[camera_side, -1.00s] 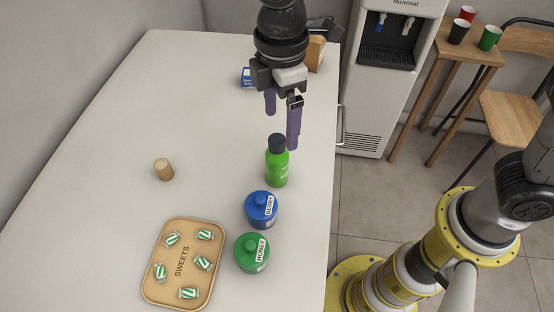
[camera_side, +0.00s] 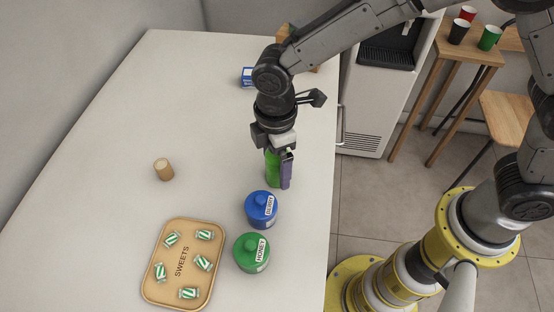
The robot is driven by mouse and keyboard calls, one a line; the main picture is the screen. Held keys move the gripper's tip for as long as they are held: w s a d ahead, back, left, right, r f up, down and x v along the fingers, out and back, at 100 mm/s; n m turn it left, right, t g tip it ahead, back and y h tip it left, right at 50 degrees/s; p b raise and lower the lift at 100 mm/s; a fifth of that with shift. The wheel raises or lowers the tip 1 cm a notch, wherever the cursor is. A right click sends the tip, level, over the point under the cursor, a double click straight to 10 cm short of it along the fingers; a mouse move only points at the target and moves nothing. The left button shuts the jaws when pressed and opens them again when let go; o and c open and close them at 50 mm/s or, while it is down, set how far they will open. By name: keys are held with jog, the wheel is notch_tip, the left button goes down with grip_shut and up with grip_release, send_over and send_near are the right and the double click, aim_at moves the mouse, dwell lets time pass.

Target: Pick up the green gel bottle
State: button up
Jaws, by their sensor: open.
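The green gel bottle (camera_side: 271,169) stands upright on the white counter, behind the blue jar. Its dark cap is hidden by my gripper. My gripper (camera_side: 281,178) points straight down over the bottle and is open. The other finger is hidden, so I cannot tell whether the fingers touch the bottle.
A blue jar (camera_side: 261,209) marked BERRY stands close in front of the bottle, with a green jar (camera_side: 251,253) marked HONEY nearer. A sweets tray (camera_side: 181,259) and a cork-coloured cylinder (camera_side: 164,169) lie left. A small blue box (camera_side: 248,77) stands behind. The counter's left-middle is clear.

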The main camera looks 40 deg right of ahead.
jog(key=shift+f, duration=0.35)
jog(key=shift+c, duration=0.4)
grip_shut()
jog(key=shift+r, duration=0.2)
